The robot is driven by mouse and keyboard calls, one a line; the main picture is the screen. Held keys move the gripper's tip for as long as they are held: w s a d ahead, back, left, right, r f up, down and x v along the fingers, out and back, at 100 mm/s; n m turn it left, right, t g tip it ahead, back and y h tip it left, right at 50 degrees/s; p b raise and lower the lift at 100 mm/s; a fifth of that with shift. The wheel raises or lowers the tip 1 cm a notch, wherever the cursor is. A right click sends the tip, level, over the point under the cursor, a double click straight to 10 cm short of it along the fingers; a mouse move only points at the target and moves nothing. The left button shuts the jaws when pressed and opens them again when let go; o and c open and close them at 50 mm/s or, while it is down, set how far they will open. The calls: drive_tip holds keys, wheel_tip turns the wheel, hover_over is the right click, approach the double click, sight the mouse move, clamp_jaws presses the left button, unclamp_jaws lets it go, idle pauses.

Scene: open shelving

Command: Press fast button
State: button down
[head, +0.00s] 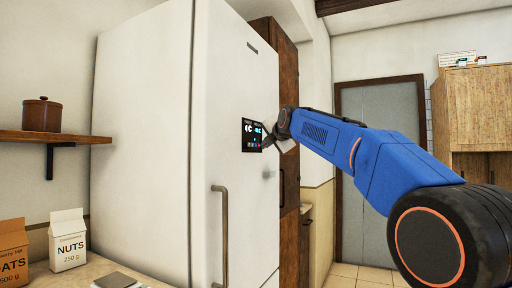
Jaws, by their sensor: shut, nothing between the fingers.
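The white fridge (175,140) stands in the middle of the head view. A small dark control panel (251,135) with lit signs is set in its door. The signs are too small to tell which one is the fast button. My blue arm reaches in from the right. My gripper (266,144) is at the right edge of the panel and covers part of it. Its fingers are shut with nothing seen between them. I cannot tell whether the fingertips touch the panel.
A grey bar handle (220,235) is on the fridge door below the panel. A counter at the lower left holds a NUTS carton (68,240) and an OATS box (12,255). A shelf (50,137) bears a brown pot (42,115). A grey door (385,170) is at the back right.

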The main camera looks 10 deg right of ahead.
drive_tip(key=shift+s+d, duration=0.75)
drive_tip(key=shift+d, duration=0.25)
drive_tip(key=shift+s+d, duration=0.7)
drive_tip(key=shift+d, duration=0.3)
drive_tip(key=s+d+f+m+g+h, duration=0.1)
drive_tip(key=s+f+m, duration=0.7)
drive_tip(key=s+f, duration=1)
drive_tip(key=s+d+f+m+g, duration=0.3)
drive_tip(key=s+f+m+g, duration=0.3)
drive_tip(key=s+f, duration=1.2)
drive_tip(key=s+d+f+m+g+h, duration=0.1)
drive_tip(key=s+d+f+m+g, duration=0.1)
drive_tip(key=s+f+m, duration=1)
drive_tip(key=s+f+g, duration=0.1)
drive_tip(key=s+f, duration=0.5)
drive_tip(key=shift+s+h, duration=0.15)
drive_tip(key=shift+h, duration=0.15)
